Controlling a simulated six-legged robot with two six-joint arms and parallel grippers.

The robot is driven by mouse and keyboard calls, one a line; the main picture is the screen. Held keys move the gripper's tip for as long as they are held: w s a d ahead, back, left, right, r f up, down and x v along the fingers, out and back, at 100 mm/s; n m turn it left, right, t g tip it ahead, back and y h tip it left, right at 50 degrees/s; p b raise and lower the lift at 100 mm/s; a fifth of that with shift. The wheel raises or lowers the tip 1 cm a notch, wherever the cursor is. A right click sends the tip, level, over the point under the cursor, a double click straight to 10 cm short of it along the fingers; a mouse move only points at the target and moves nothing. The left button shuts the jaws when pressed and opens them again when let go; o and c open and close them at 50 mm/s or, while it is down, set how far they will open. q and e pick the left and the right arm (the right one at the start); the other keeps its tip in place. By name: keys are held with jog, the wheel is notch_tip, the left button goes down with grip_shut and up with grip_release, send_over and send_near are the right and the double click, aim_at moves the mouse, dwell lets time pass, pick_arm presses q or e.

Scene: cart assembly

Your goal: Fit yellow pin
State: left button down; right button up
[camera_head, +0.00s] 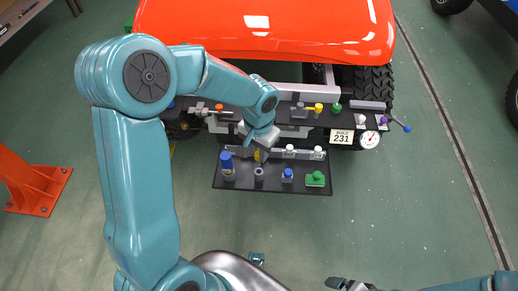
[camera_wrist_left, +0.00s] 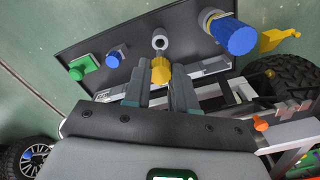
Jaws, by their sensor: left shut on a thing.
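My left gripper (camera_head: 258,155) is above the black tray in front of the orange-red cart. Its fingers (camera_wrist_left: 160,92) are shut on the yellow pin (camera_wrist_left: 161,70), which also shows as a small yellow patch in the head view (camera_head: 256,156). A grey ring-shaped socket (camera_wrist_left: 160,43) stands on the tray just beyond the pin; it also shows in the head view (camera_head: 259,172). I cannot tell whether the pin touches the socket. My right gripper (camera_head: 345,284) is at the bottom edge, away from the tray; its jaws are unclear.
The tray (camera_head: 240,186) also carries a blue cylinder (camera_head: 226,161), a small blue piece (camera_head: 287,175) and a green piece (camera_head: 315,179). Behind it, a black shelf (camera_head: 345,120) holds several fittings and a gauge (camera_head: 369,140). An orange stand (camera_head: 30,185) is at left.

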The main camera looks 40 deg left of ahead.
aim_at(259, 164)
pick_arm(q)
jog(key=shift+f+b, duration=0.75)
jog(key=shift+f, duration=0.5)
jog(key=shift+f, duration=0.15)
jog(key=shift+f+b, duration=2.3)
jog(key=shift+f, duration=0.1)
jog(key=shift+f, duration=0.1)
jog(key=c, duration=0.8)
grip_release()
jog(key=shift+c, duration=0.2)
notch_tip(259, 164, up, 16)
jog(key=p, duration=0.4)
jog(key=shift+r, duration=0.2)
